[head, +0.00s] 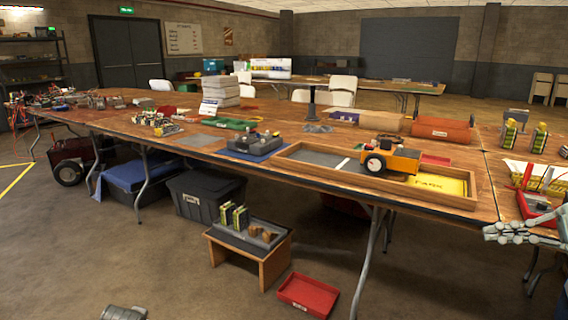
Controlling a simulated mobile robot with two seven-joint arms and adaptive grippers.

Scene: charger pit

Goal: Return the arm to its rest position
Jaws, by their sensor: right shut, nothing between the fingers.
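My right gripper (492,235) shows at the right edge of the head view. Its fingers point left and are shut with nothing between them. It is in front of the right-hand part of the long wooden table (330,205), near the table's front edge. The arm behind it runs out of the picture at the right. A small grey metal part of mine shows at the bottom edge, left of the middle. My left gripper itself is not seen.
A red tray (529,207) lies close behind my right gripper. A wooden-framed bed (425,196) with an orange-and-black cart (392,157) is to its left. A low stool with battery-like blocks and a red bin (308,296) stand on the floor. The floor in front is otherwise clear.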

